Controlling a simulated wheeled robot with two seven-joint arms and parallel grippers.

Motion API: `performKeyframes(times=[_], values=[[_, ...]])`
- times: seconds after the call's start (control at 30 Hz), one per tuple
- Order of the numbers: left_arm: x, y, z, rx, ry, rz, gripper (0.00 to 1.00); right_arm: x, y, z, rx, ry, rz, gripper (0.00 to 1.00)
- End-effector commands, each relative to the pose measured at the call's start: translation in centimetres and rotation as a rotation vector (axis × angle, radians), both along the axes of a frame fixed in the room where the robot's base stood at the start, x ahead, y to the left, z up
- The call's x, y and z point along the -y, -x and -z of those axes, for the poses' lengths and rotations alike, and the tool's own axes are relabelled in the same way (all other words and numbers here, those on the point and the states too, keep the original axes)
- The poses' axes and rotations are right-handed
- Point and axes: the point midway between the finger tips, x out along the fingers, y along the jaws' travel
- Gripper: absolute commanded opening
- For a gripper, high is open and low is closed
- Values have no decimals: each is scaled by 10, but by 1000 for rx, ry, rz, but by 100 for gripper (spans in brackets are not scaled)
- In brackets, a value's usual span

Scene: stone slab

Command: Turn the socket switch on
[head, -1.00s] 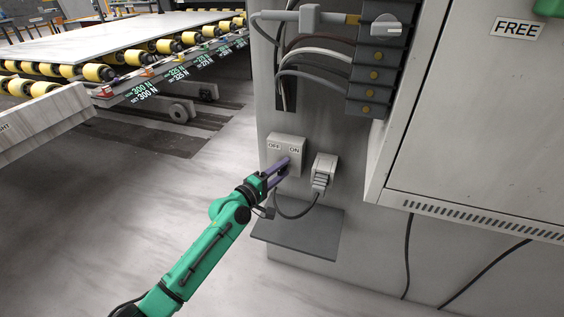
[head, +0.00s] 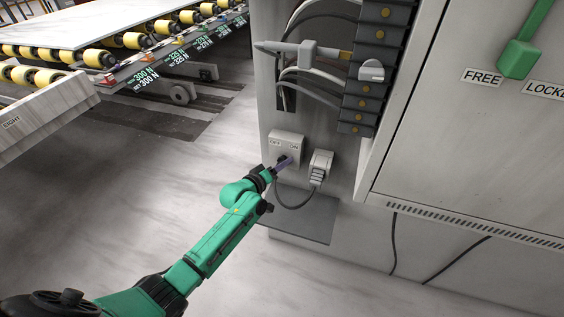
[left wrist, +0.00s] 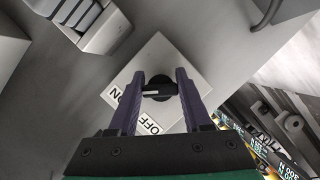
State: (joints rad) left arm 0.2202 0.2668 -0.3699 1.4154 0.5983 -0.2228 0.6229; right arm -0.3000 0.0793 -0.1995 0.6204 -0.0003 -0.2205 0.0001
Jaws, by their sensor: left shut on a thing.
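The socket switch is a pale box (head: 277,145) on the grey cabinet wall, with OFF at its left and ON at its right in the head view. In the left wrist view the box (left wrist: 188,62) fills the middle, with its black knob (left wrist: 159,88) between my two purple fingers. My left gripper (head: 284,163) reaches the lower face of the box, and it also shows in the left wrist view (left wrist: 157,92). It is shut on the knob. In the head view the fingers cover part of the knob. My right gripper is not in view.
A grey plug in its socket (head: 320,167) sits just right of the switch, with a cable hanging. A dark shelf (head: 300,217) juts out below. A cabinet with a green handle (head: 517,58) stands at right. A roller conveyor (head: 130,40) is at back left.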

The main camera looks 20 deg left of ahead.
Motion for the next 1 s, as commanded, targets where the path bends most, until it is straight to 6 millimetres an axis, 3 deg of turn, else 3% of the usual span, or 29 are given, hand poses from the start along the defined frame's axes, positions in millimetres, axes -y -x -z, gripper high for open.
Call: performKeyframes(times=[0.43, 0.47, 0.5, 0.53, 0.87, 1.0], values=[[0, 1, 2, -2, -13, 0, 0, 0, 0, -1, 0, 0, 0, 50], [0, 1, 2, -3, -12, 0, 60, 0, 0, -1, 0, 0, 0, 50], [0, 1, 2, -3, -12, 0, 76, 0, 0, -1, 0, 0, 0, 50], [0, 1, 2, -2, -12, 0, 79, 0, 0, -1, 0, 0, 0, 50], [-1, 2, 0, 0, -10, -1, 79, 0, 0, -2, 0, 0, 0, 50], [-7, 15, -4, -1, -9, -1, 79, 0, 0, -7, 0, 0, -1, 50]])
